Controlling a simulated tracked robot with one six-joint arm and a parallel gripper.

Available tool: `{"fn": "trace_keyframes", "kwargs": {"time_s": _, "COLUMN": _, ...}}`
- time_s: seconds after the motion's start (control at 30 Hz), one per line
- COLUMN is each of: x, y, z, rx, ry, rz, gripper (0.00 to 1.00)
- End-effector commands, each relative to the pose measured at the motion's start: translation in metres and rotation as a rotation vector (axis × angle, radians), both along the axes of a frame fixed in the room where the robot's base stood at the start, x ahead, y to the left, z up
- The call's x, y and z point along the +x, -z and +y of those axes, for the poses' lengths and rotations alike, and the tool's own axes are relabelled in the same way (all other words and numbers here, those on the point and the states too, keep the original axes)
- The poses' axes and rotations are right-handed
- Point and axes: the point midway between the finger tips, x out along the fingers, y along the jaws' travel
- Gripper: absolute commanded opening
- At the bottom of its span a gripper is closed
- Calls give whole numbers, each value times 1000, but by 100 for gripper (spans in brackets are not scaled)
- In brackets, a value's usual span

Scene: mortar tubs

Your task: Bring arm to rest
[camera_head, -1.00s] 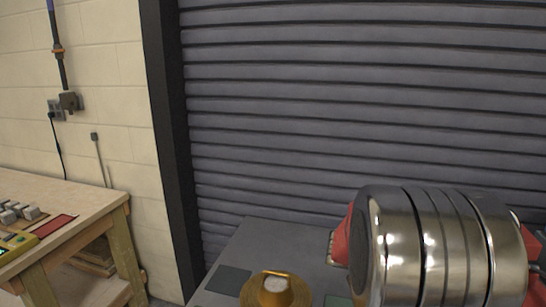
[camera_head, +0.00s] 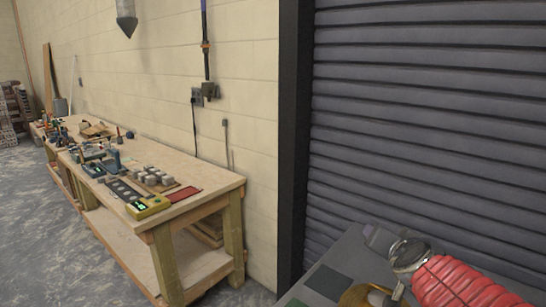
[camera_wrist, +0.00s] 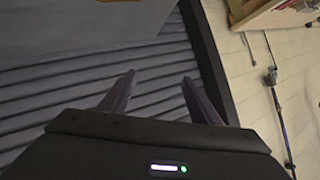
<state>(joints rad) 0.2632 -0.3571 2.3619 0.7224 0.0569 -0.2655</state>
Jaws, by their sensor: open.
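My gripper (camera_wrist: 158,79) shows in the wrist view with its two dark fingers apart. Nothing is between them, and behind the gap is the grey ribbed shutter (camera_wrist: 155,60). In the head view my arm shows at the lower right as a red ribbed sleeve and a shiny metal joint, low in front of the shutter (camera_head: 420,110).
A wooden workbench (camera_head: 205,185) stands along the pale block wall (camera_head: 255,60) at left, with small grey blocks (camera_head: 152,176) and a yellow device (camera_head: 148,207) on it. The grey floor (camera_head: 50,240) left of it is clear.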

Motion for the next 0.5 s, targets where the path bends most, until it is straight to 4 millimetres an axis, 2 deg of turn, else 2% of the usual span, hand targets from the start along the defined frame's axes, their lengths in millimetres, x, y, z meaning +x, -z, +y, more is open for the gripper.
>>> {"fn": "trace_keyframes", "kwargs": {"time_s": 0.03, "x": -8, "y": 0, "z": 22, "rx": -8, "ry": -65, "rz": 26, "gripper": 58}}
{"fn": "trace_keyframes", "kwargs": {"time_s": 0.1, "x": -23, "y": 6, "z": 49, "rx": -21, "ry": -155, "rz": 77, "gripper": 58}}
{"fn": "trace_keyframes", "kwargs": {"time_s": 0.2, "x": -49, "y": 16, "z": 82, "rx": -49, "ry": -270, "rz": 159, "gripper": 58}}
{"fn": "trace_keyframes", "kwargs": {"time_s": 0.33, "x": -89, "y": 32, "z": 112, "rx": -98, "ry": -393, "rz": 278, "gripper": 58}}
{"fn": "trace_keyframes", "kwargs": {"time_s": 0.5, "x": -149, "y": 54, "z": 128, "rx": -181, "ry": -503, "rz": 450, "gripper": 58}}
